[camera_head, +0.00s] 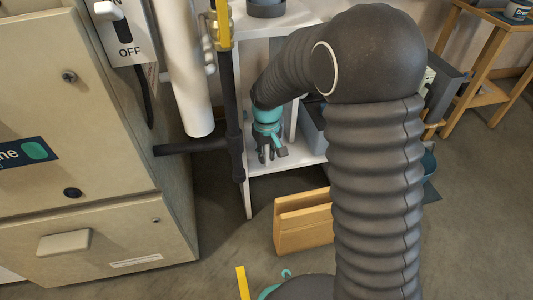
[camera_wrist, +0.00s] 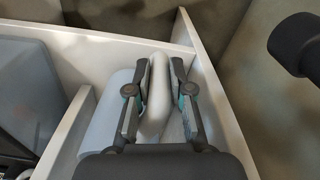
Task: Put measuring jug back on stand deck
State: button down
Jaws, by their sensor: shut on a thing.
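The measuring jug shows in the wrist view as a pale grey body (camera_wrist: 103,122) with a light upright handle (camera_wrist: 157,92). My gripper (camera_wrist: 162,68) is shut on that handle, one finger on each side. The jug is within a white-walled bay of a white shelf unit (camera_head: 268,186); I cannot tell whether it touches the shelf surface. In the head view my gripper (camera_head: 268,156) is inside the lower part of this unit, and the jug cannot be made out there. Which surface is the stand deck is not clear from these frames.
A grey-blue bin (camera_wrist: 27,85) stands left of the jug in the wrist view, past a white divider (camera_wrist: 68,132). A dark pipe (camera_head: 232,120) rises by the unit. A wooden box (camera_head: 303,222) is on the floor. A wooden stand (camera_head: 482,60) is at right.

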aim_at(267, 146)
jog(key=shift+f, duration=0.4)
jog(key=c, duration=1)
grip_release()
jog(key=shift+o, duration=0.2)
jog(key=shift+r, duration=0.1)
notch_tip(267, 146, up, 7)
jog(key=shift+s+r, duration=0.15)
